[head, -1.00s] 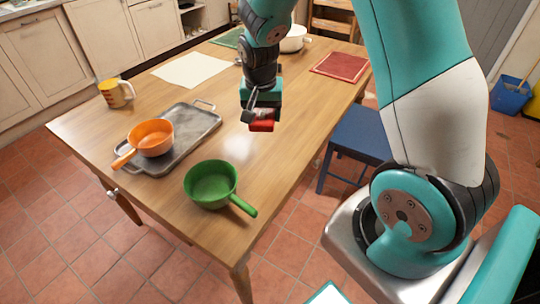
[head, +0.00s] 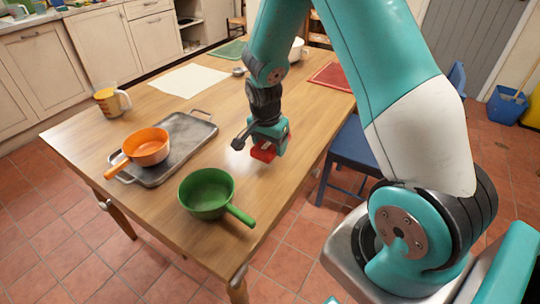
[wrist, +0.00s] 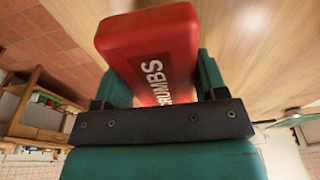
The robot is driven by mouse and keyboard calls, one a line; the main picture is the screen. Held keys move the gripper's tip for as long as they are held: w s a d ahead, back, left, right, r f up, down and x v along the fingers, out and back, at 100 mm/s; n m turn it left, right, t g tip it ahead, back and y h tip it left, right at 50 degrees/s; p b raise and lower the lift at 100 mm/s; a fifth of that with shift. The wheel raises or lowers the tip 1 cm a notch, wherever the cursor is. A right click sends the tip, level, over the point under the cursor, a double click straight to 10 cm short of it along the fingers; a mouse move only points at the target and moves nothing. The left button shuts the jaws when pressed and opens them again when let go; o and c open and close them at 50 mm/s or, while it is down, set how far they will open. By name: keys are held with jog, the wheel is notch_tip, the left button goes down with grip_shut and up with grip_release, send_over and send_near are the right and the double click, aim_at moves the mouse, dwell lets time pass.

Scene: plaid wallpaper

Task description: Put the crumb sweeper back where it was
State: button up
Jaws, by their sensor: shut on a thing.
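The crumb sweeper (wrist: 150,50) is a red block with white lettering ending in "UMBS". In the wrist view it sits between the two teal fingers of my gripper (wrist: 165,85), which is shut on it. In the head view my gripper (head: 266,148) points down over the right side of the wooden table (head: 235,140), right of the metal tray and behind the green pan. The red sweeper (head: 263,154) shows below it, partly hidden by the fingers. I cannot tell whether it touches the table.
A green pan (head: 206,193) stands at the table's front. An orange pan (head: 147,146) sits on the metal tray (head: 185,150). A blue chair (head: 348,150) stands beside the table's right edge.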

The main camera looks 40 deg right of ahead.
aim_at(266, 145)
jog(key=shift+f, duration=2)
jog(key=shift+f, duration=0.15)
jog(key=o, duration=1)
jog(key=shift+o, duration=0.2)
jog(key=r, duration=0.4)
jog(key=a+r, duration=0.1)
jog(key=r, duration=0.6)
jog(key=shift+s+a+r, duration=0.3)
jog(key=shift+a+r, duration=0.05)
jog(key=shift+r, duration=0.05)
jog(key=s+a+r+n+y, duration=0.3)
jog(key=s+a+r+n, duration=0.4)
jog(key=s+a+n, duration=0.3)
jog(key=s+a+r+n+y, duration=0.2)
jog(key=s+a+r+n, duration=0.5)
jog(key=s+a+n, duration=0.3)
jog(key=shift+s+a+r+n+g+y, duration=0.15)
jog(key=shift+s+n+g+y, duration=0.2)
jog(key=shift+s+n, duration=0.35)
